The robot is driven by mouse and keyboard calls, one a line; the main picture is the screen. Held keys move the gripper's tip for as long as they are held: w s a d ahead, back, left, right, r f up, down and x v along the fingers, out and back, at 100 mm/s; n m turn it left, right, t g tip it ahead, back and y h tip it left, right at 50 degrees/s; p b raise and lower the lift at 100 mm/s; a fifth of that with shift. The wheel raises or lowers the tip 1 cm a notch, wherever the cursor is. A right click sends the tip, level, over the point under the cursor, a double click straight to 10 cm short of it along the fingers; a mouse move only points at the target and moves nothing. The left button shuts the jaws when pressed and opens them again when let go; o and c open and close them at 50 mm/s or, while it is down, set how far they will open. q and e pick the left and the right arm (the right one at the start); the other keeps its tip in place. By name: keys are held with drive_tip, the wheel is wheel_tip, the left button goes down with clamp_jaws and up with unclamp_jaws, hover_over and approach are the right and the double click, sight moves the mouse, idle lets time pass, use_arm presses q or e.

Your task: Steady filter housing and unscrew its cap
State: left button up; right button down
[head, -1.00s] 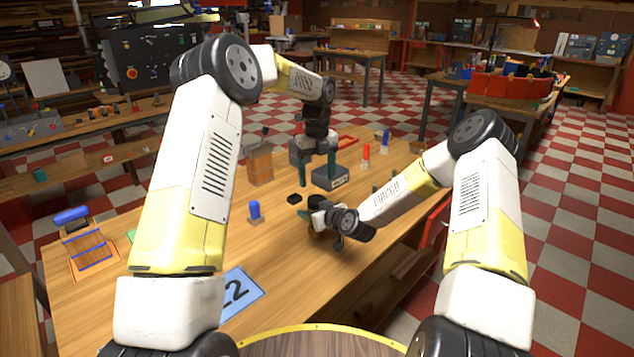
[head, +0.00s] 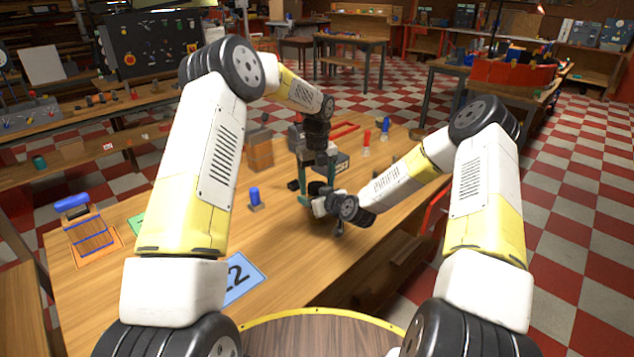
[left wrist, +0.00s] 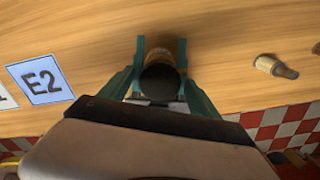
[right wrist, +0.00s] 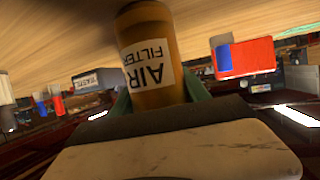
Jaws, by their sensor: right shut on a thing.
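The filter housing is an amber cylinder (right wrist: 160,98) with a white AIR FILTER label in the right wrist view. My right gripper (right wrist: 160,85) is shut on it, one green finger on each side. In the head view the right gripper (head: 320,207) and wrist hide most of the housing. The dark round cap (left wrist: 159,80) tops the housing in the left wrist view and shows as a black disc in the head view (head: 318,187). My left gripper (head: 318,192) points down from above, its green fingers open on either side of the cap. Finger contact with the cap cannot be told.
A blue-topped peg (head: 254,196) stands left of the grippers. A dark labelled box (head: 342,161) is just behind, with red (head: 366,142) and blue (head: 385,128) pieces beyond. A wooden block (head: 259,152) stands at back left. The blue card (head: 243,277) lies in front.

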use_arm(q)
drive_tip(key=c, duration=1.4)
drive_tip(key=n, duration=0.6)
drive_tip(key=shift+n, duration=0.4)
drive_tip(key=o, duration=1.5)
drive_tip(key=shift+o, duration=0.2)
drive_tip(key=shift+r, duration=0.1)
wheel_tip(320, 180, up, 4)
drive_tip(key=shift+r, duration=0.15)
drive_tip(key=shift+c, duration=0.5)
wheel_tip(320, 180, up, 3)
drive_tip(key=shift+r+m, duration=0.2)
drive_tip(key=shift+m, duration=0.9)
drive_tip(key=shift+f, duration=3.95)
